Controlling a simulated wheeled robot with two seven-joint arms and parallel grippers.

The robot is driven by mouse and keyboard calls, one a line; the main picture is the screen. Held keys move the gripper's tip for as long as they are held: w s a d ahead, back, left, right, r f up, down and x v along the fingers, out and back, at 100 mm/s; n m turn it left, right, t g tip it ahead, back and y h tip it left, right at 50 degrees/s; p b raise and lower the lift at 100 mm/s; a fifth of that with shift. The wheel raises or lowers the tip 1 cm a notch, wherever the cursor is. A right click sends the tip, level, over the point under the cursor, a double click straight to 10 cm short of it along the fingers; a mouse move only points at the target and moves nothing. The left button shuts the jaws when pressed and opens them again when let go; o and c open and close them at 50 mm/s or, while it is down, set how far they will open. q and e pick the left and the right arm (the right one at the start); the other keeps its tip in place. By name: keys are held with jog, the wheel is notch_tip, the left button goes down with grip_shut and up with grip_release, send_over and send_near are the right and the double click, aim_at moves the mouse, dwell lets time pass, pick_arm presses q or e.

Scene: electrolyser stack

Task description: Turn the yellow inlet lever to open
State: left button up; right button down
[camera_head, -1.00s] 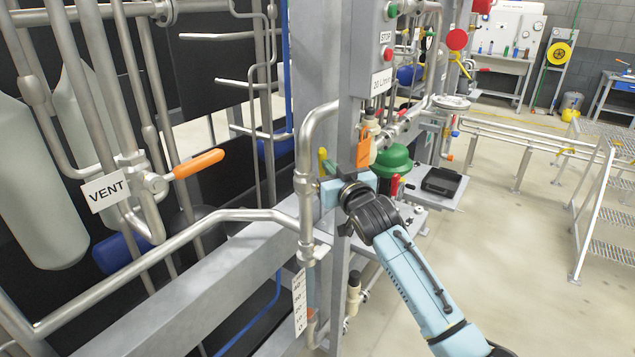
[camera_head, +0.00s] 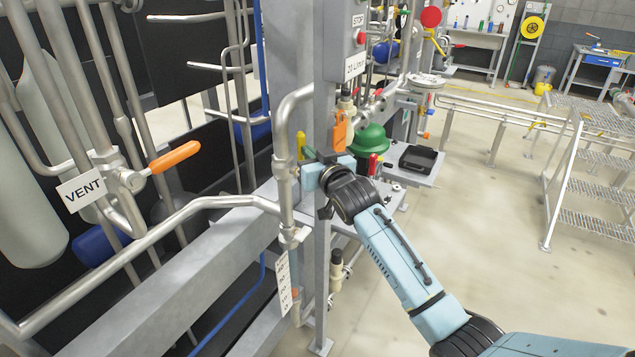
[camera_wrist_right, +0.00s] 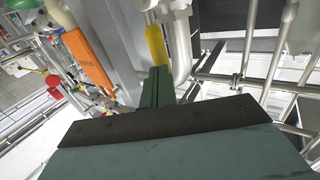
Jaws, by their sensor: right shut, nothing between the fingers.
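The yellow inlet lever (camera_head: 301,147) stands upright beside the vertical grey pipe in the head view. It also shows in the right wrist view (camera_wrist_right: 157,48), just beyond my fingertips. My right gripper (camera_head: 311,158) is at the lever's lower part, in front of the pipe. In the right wrist view the gripper's fingers (camera_wrist_right: 158,84) are shut together, with nothing between them. The fingertips look close to the lever's lower end; I cannot tell whether they touch it. The valve body under the lever is partly hidden by the gripper. My left gripper is not in view.
An orange-handled vent valve (camera_head: 175,157) is at the left. A grey post (camera_head: 322,240) stands beside the pipe. Open floor lies to the right.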

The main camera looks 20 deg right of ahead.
jog(key=s+d, duration=0.1)
jog(key=s, duration=1.2)
notch_tip(320, 180, down, 23)
jog(key=s+d+g+b, duration=0.1)
jog(key=s+g+b, duration=0.1)
jog(key=g, duration=0.2)
jog(key=s+f+g+b, duration=0.15)
jog(key=s+f, duration=0.45)
jog(key=f, duration=0.6)
jog(key=s+f+g+b, duration=0.1)
jog(key=s+f+g, duration=0.2)
jog(key=s+f, duration=0.55)
jog(key=s+f+g+b, duration=0.1)
jog(key=s+f+g, duration=0.1)
jog(key=s+f, duration=0.6)
jog(key=s+f+n+g+b, duration=0.1)
jog(key=s+f+g+b, duration=0.1)
jog(key=s+f, duration=0.7)
jog(key=s+f+g+h+b, duration=0.1)
jog(key=s+f+g, duration=0.3)
jog(key=s, duration=1.3)
notch_tip(320, 180, down, 5)
jog(key=shift+s+a+r+n, duration=0.1)
jog(key=shift+s+a+n, duration=0.1)
jog(key=shift+n, duration=0.1)
